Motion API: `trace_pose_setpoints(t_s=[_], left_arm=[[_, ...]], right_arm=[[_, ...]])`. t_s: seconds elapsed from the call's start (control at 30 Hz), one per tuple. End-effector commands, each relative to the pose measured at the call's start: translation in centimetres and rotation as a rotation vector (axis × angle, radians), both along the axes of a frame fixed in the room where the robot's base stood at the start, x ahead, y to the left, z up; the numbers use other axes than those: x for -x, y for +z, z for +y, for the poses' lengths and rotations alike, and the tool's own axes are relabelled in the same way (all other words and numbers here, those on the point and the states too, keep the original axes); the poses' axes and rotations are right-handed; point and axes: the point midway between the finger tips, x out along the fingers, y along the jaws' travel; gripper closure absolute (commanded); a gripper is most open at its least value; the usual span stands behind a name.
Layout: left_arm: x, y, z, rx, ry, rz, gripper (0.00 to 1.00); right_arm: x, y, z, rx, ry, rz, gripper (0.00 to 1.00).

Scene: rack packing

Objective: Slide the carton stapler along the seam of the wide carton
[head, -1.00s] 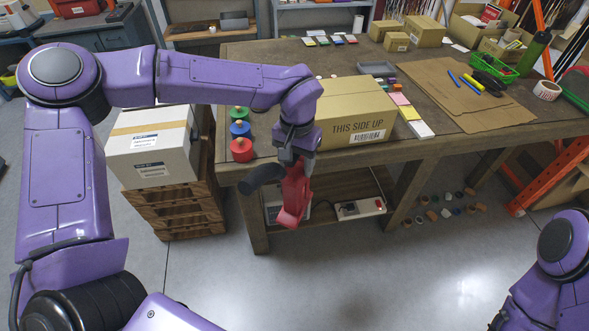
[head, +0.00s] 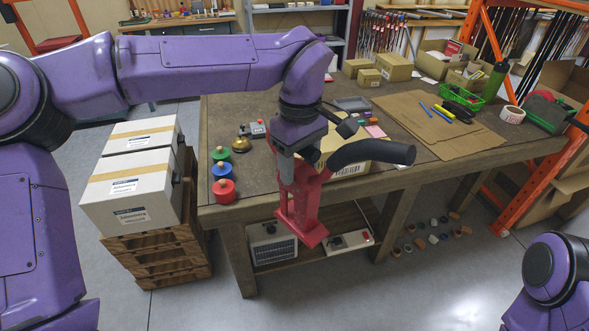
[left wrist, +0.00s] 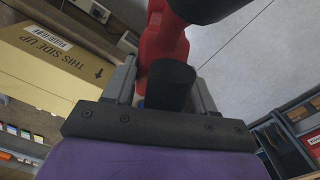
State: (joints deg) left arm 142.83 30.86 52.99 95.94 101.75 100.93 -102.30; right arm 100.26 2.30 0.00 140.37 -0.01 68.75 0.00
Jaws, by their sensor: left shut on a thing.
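The carton stapler is red with a thick black handle. It hangs (head: 303,205) in front of the table's front edge in the head view, its handle pointing right. My left gripper (head: 288,160) is shut on it; the wrist view shows the gripper's fingers (left wrist: 165,88) on either side of the black grip, with the red stapler body (left wrist: 163,45) beyond. The wide carton (head: 352,169), tan and marked THIS SIDE UP in the left wrist view (left wrist: 50,60), lies on the table behind the stapler. My arm and the stapler handle hide much of it. My right gripper is out of view.
On the table (head: 240,185) stand green, blue and red weights (head: 223,190) at the left and flat cardboard (head: 440,125) at the right. White boxes (head: 130,195) sit on a wooden pallet (head: 155,255) to the left.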

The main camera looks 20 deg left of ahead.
Motion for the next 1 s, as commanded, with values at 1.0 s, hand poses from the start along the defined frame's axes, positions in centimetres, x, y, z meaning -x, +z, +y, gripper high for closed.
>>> trace_pose_setpoints(t_s=[1.0], left_arm=[[2.6,2.0,-1.1,0.004,1.091,-0.002,1.00]], right_arm=[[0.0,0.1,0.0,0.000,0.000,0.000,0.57]])
